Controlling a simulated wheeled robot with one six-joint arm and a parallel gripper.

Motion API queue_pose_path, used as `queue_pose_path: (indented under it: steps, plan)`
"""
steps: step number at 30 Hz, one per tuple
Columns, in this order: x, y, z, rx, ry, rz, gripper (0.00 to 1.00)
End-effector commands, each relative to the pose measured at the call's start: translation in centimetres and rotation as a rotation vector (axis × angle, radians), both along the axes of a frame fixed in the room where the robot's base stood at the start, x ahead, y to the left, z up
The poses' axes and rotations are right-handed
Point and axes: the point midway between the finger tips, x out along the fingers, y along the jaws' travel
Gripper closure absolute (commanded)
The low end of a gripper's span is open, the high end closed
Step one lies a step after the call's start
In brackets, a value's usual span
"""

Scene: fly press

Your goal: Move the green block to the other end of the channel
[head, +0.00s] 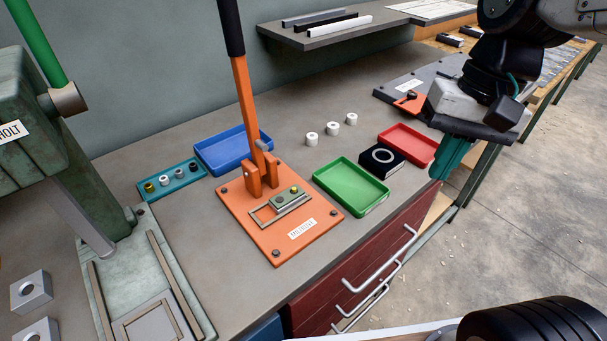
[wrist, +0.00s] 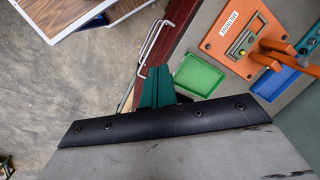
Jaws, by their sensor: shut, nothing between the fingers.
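The orange plate (head: 262,240) of a lever press lies on the bench and carries a narrow metal-walled channel (head: 262,216). A grey-green block (head: 285,202) with a dark round spot and a yellow knob on top sits at the channel's right end; the left end is bare. In the wrist view the plate (wrist: 217,45) and channel (wrist: 236,45) show small at the upper right, and the block's details are unclear. My gripper (head: 442,175), with teal fingers, is shut and empty. It is well right of the plate, by the bench's front edge; its fingers also show in the wrist view (wrist: 158,72).
A tall orange lever (head: 243,95) with a black grip rises behind the channel. A green tray (head: 350,184), black ring block (head: 382,160) and red tray (head: 408,143) lie between plate and gripper. A blue tray (head: 232,150) and several small cylinders stand behind. A drawer handle (wrist: 150,45) is near my fingers.

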Motion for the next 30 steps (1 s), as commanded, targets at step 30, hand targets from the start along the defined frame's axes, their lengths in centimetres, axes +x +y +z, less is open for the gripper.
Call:
queue_pose_path:
  steps: [30]
  plan:
    - [16.9,12.5,-10.4,0.288,0.67,-0.657,1.0]
